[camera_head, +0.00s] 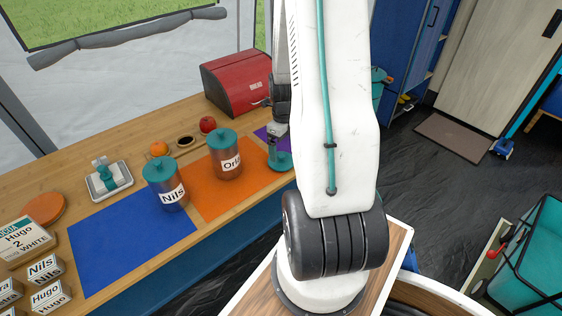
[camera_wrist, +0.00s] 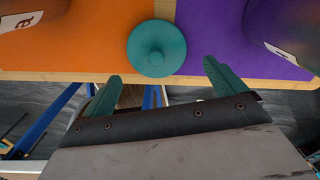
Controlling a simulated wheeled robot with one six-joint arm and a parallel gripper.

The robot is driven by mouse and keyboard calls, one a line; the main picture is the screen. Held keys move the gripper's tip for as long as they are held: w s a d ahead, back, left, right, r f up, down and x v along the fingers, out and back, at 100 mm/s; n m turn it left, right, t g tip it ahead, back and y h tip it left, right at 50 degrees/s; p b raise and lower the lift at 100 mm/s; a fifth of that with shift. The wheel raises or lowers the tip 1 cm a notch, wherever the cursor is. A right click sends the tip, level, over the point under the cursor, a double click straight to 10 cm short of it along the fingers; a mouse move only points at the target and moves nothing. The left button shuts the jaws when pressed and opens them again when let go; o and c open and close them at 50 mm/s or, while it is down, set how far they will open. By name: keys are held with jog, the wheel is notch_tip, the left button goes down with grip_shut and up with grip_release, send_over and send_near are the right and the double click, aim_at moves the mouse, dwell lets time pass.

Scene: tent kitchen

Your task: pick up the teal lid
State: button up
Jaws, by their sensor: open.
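A loose teal lid (camera_head: 283,161) with a round knob lies near the front edge of the wooden counter, between the orange mat and the purple mat. In the wrist view the lid (camera_wrist: 157,46) is seen from above, just beyond my fingertips. My gripper (camera_wrist: 162,68) is open and empty, with its two teal fingers spread to either side of the lid's near edge and apart from it. In the head view my gripper (camera_head: 275,148) is beside the lid, partly overlapping it; my arm hides part of the purple mat.
Canisters labelled Nils (camera_head: 171,193) and Orla (camera_head: 228,165) wear teal lids on the blue and orange mats. Another labelled container (camera_wrist: 290,28) stands on the purple mat. A red box (camera_head: 235,82), an apple (camera_head: 207,124) and an orange (camera_head: 158,148) sit farther back.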

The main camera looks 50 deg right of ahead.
aim_at(282, 155)
jog(key=f, duration=0.5)
jog(key=shift+w+a+f, duration=0.15)
jog(key=shift+w+f, duration=0.05)
jog(key=shift+f, duration=0.15)
jog(key=c, duration=0.8)
